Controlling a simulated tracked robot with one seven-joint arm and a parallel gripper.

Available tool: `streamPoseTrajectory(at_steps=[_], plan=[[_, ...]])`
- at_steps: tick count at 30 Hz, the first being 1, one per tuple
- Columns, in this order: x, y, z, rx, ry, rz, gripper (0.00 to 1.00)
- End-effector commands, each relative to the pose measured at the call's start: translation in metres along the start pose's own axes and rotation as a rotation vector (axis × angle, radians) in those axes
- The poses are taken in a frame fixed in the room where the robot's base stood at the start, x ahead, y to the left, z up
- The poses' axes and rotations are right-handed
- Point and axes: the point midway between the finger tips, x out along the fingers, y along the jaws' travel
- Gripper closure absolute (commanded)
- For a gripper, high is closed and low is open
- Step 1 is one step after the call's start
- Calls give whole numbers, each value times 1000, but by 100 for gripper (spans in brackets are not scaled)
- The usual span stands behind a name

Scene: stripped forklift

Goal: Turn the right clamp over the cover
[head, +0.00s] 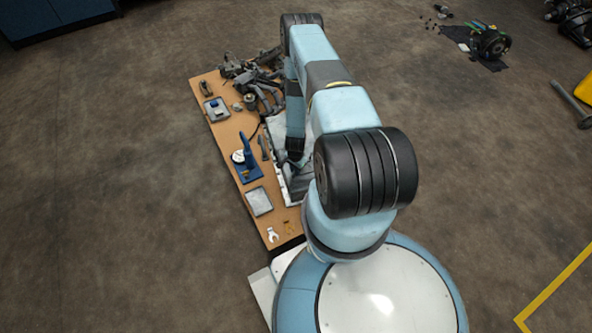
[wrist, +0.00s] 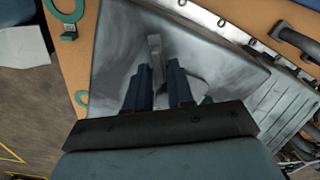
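In the wrist view my gripper (wrist: 158,66) points down over a smooth grey metal surface, which looks like the cover (wrist: 112,45). Its two dark blue fingers are apart. A narrow light grey bar, likely the clamp (wrist: 154,45), stands out between and just beyond the fingertips. I see gaps beside it, though contact deeper between the fingers is hidden. A pale rounded piece (wrist: 203,88) shows beside the right finger; whether it belongs to the clamp I cannot tell.
In the wrist view a bolted strip (wrist: 232,32) runs along the cover's edge. A green ring-ended piece (wrist: 66,18) lies at upper left.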

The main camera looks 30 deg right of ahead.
Motion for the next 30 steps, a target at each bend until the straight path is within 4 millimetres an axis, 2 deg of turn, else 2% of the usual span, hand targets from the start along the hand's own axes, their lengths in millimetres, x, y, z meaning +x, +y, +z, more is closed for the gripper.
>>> streamPoseTrajectory(at_steps=[5, 24, 30], plan=[[-15, -1, -1, 0, 1, -1, 78], [-114, -1, -1, 0, 2, -1, 78], [-131, -1, -1, -1, 1, -1, 78]])
